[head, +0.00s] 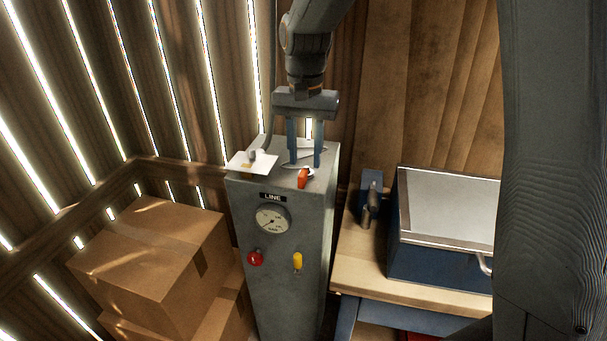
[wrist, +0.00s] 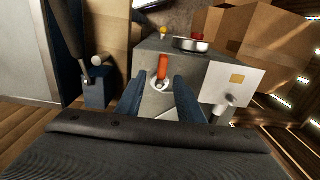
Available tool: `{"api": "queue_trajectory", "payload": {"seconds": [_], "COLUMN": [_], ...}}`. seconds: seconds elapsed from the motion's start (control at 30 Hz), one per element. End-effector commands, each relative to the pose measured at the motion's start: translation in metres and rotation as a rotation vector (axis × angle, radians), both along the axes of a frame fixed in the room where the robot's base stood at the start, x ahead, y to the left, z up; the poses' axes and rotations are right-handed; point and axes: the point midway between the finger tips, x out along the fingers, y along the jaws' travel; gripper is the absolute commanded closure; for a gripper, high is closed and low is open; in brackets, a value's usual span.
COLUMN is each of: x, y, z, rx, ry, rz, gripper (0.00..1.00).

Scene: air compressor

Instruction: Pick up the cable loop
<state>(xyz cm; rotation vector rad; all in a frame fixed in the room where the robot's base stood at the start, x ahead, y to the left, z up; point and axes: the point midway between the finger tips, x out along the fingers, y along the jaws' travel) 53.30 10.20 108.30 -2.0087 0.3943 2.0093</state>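I cannot clearly make out a cable loop. A thin dark curved line (head: 272,115) rises behind the white card in the head view and may be cable. My gripper (head: 304,163) points down over the top of the grey cabinet (head: 285,290). Its two blue fingers are apart, with nothing seen held between them. An orange-red lever (head: 303,178) with a pale ring at its base sits on the cabinet top, close to the fingertips. In the wrist view the lever (wrist: 163,67) shows between the fingers; I cannot tell whether they touch the top.
A white card (head: 240,162) with a small grey fitting lies at the cabinet's left edge. The cabinet front has a gauge (head: 272,219), a red knob (head: 255,258) and a yellow one (head: 297,261). Cardboard boxes (head: 150,250) stand left; a blue case (head: 440,265) sits on a right-hand bench.

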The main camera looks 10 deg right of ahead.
Motion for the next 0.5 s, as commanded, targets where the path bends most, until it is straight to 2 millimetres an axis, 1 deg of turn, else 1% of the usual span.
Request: {"api": "queue_trajectory", "payload": {"seconds": [0.2,0.3,0.5], "x": [-0.003,-0.002,-0.001], "y": [0.003,0.003,0.003], "z": [-0.030,-0.039,-0.042], "rx": [0.000,0.000,0.000], "ry": [0.004,0.002,-0.001], "rz": [-0.002,-0.002,-0.002], "gripper": [0.66,0.66,0.66]}}
